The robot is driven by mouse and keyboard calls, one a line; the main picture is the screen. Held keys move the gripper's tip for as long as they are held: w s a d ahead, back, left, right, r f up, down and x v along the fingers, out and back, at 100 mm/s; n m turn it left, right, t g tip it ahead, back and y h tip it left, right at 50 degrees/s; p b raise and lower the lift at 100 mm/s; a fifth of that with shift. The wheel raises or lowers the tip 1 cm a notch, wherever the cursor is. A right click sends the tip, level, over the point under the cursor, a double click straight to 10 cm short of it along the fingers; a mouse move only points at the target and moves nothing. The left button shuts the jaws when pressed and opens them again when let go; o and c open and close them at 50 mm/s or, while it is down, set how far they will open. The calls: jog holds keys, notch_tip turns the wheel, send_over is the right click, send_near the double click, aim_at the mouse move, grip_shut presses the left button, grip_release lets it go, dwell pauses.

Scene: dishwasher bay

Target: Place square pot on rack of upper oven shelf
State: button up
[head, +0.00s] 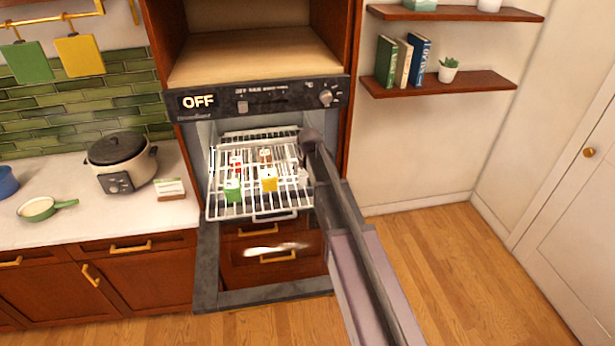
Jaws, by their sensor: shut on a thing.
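The oven (262,98) is open, with its glass door (278,296) folded down. A white wire rack (274,217) extends out of it. Small items stand on or above the rack: a green one (232,190), a yellow one (269,180), a red one (236,163) and a brown one (265,156). I cannot tell which, if any, is the square pot. My dark arm reaches in from the lower right. My gripper (303,170) is small and unclear at the rack's right side, partly hidden by the arm. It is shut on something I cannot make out.
At left, the counter (110,214) holds a cooker (121,163), a green-handled pan (42,208) and a small card (170,189). Shelves with books (403,61) and a plant (448,69) are at upper right. The wooden floor (500,285) at right is clear.

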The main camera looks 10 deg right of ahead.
jog(key=shift+f, duration=0.45)
jog(key=o, duration=1.1)
jog(key=shift+r, duration=0.15)
jog(key=p+v, duration=1.1)
jog(key=v, duration=0.1)
jog(key=shift+w, duration=0.1)
jog(key=shift+r, duration=0.1)
dwell(0.5)
jog(key=s+g, duration=0.1)
jog(key=s, duration=0.7)
jog(key=s+f+g, duration=0.1)
jog(key=s+g, duration=0.1)
jog(key=s, duration=0.6)
jog(key=s+d+g, duration=0.1)
jog(key=s, duration=0.8)
jog(key=shift+f+g, duration=0.25)
jog(key=shift+g, duration=0.05)
